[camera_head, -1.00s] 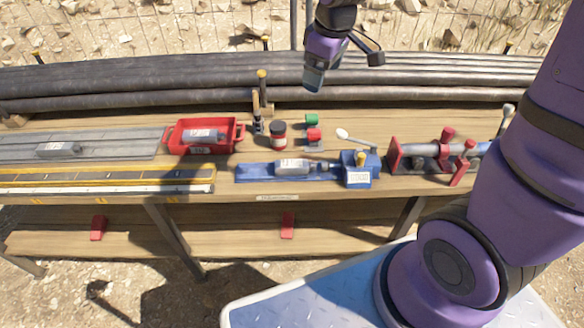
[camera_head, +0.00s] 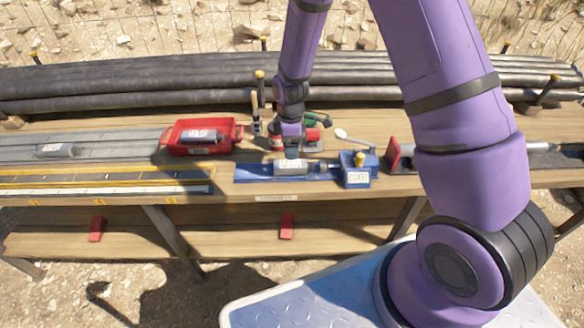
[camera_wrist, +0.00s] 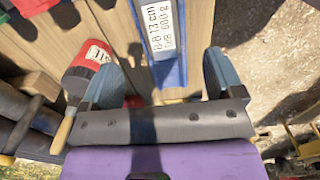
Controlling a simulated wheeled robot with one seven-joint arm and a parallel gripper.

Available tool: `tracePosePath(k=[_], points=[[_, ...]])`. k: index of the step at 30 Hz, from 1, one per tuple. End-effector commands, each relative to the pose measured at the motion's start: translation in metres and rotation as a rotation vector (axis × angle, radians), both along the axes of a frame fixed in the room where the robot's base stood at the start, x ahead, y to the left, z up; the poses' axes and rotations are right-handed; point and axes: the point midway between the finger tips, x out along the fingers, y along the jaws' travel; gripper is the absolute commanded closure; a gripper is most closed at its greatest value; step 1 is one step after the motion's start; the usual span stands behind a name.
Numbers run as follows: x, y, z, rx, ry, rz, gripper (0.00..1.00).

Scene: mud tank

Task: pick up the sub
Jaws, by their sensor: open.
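A grey cylindrical piece with a white label (camera_head: 291,167), likely the sub, lies in a blue cradle (camera_head: 252,172) near the table's front edge. In the wrist view its label (camera_wrist: 161,25) is at the top centre, in line with the gap between the fingers. My gripper (camera_wrist: 164,85) is open and empty. In the head view, my gripper (camera_head: 291,153) hangs just above and behind the piece, and its fingers are hard to make out. Similar labelled grey pieces sit in a red tray (camera_head: 202,136) and on a grey surface (camera_head: 54,150) at left.
A blue block (camera_head: 358,177) stands at the cradle's right end. A spoon (camera_head: 342,134) and green and red parts lie behind it. A red container (camera_wrist: 88,66) is close to the left finger in the wrist view. Dark pipes (camera_head: 150,82) line the back.

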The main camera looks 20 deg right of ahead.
Motion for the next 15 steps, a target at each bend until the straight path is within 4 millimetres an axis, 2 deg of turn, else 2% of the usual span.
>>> tracePosePath(k=[6, 15], points=[[-0.001, 0.0, -0.03, 0.0, 0.002, -0.001, 0.13], [0.0, -0.002, -0.05, -0.001, 0.001, -0.002, 0.13]])
